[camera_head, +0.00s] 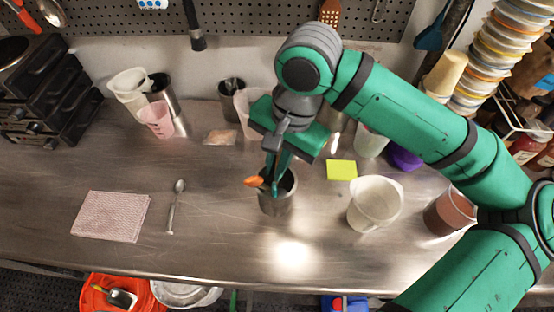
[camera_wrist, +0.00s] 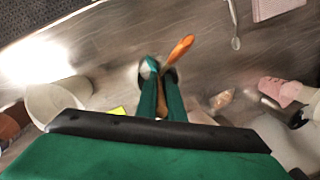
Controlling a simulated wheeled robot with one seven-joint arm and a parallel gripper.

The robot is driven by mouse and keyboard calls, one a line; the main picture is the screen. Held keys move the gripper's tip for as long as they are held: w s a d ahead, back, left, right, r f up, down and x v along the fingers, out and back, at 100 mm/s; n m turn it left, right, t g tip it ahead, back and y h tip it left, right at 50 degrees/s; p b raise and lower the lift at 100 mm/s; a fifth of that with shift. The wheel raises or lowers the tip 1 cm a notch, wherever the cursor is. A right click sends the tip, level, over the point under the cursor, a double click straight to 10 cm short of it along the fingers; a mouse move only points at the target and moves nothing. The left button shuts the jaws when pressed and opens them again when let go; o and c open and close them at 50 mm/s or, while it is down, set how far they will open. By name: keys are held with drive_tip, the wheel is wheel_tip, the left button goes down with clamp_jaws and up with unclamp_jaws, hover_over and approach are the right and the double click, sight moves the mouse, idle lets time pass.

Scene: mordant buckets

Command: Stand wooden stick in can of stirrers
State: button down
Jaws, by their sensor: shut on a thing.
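The metal can of stirrers (camera_head: 276,202) stands upright on the steel bench, below my gripper (camera_head: 273,180). An orange-headed stirrer (camera_head: 254,182) leans out of the can's left side; it also shows in the wrist view (camera_wrist: 181,47). My gripper points down with its fingertips at the can's mouth, and in the wrist view its two green fingers are nearly together. A thin brown strip, seemingly the wooden stick (camera_wrist: 161,103), shows between them. The stick's lower end is hidden, so I cannot tell how deep it is in the can.
A cream jug (camera_head: 375,205) and a brown-filled container (camera_head: 448,212) stand to the right. A yellow note (camera_head: 341,170) lies behind. A spoon (camera_head: 175,205) and a folded pink cloth (camera_head: 112,216) lie left. Jugs and cups line the wall. The front bench is clear.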

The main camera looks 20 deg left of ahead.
drive_tip(key=shift+f, duration=0.3)
drive_tip(key=c, duration=1.8)
unclamp_jaws()
wheel_tip(320, 180, up, 11)
drive_tip(key=d, duration=0.1)
drive_tip(key=shift+w+d, duration=0.3)
drive_tip(key=shift+w, duration=0.1)
